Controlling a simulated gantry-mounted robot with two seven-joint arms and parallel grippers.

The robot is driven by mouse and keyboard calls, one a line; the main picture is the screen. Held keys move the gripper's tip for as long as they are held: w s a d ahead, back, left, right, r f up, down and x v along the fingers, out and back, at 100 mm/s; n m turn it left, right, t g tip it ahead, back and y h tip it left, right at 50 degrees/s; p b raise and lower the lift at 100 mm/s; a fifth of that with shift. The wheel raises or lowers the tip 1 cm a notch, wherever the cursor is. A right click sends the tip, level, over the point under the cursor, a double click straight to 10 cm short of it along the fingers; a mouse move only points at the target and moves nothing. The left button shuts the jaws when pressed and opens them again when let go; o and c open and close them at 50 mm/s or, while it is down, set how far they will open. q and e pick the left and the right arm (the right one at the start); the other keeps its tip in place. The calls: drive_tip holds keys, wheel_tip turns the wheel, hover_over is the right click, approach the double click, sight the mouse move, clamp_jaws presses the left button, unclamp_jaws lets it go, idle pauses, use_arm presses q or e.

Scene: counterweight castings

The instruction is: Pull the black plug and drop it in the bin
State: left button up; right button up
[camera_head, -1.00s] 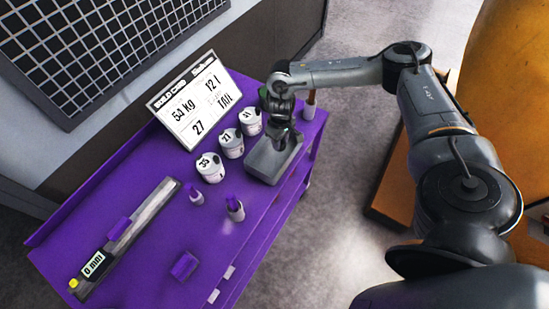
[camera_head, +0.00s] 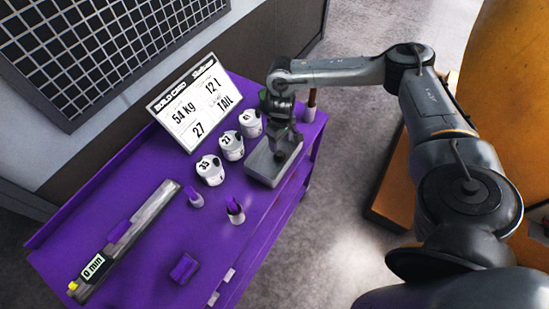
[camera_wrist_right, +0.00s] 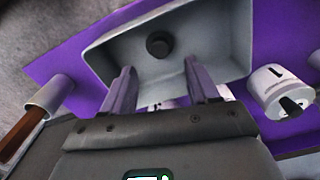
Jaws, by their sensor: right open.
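A black round plug (camera_wrist_right: 158,44) lies on the floor of the grey bin (camera_wrist_right: 222,46) in the right wrist view. The bin (camera_head: 262,170) stands at the right edge of the purple table in the head view. My right gripper (camera_wrist_right: 159,66) is open, its two fingers apart over the bin's near rim with nothing between them. In the head view the right gripper (camera_head: 288,142) is above the bin and partly hides its inside. My left gripper is not in view.
White numbered canisters (camera_head: 210,171) stand in a row left of the bin. A brown-handled tool (camera_head: 311,98) stands in a white holder behind it. A sign board (camera_head: 193,103) leans at the back. A gauge rail (camera_head: 140,225) lies at the front left of the purple table (camera_head: 120,180).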

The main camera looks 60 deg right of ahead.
wheel_tip(320, 180, up, 9)
drive_tip(key=p, duration=0.2)
idle(0.6)
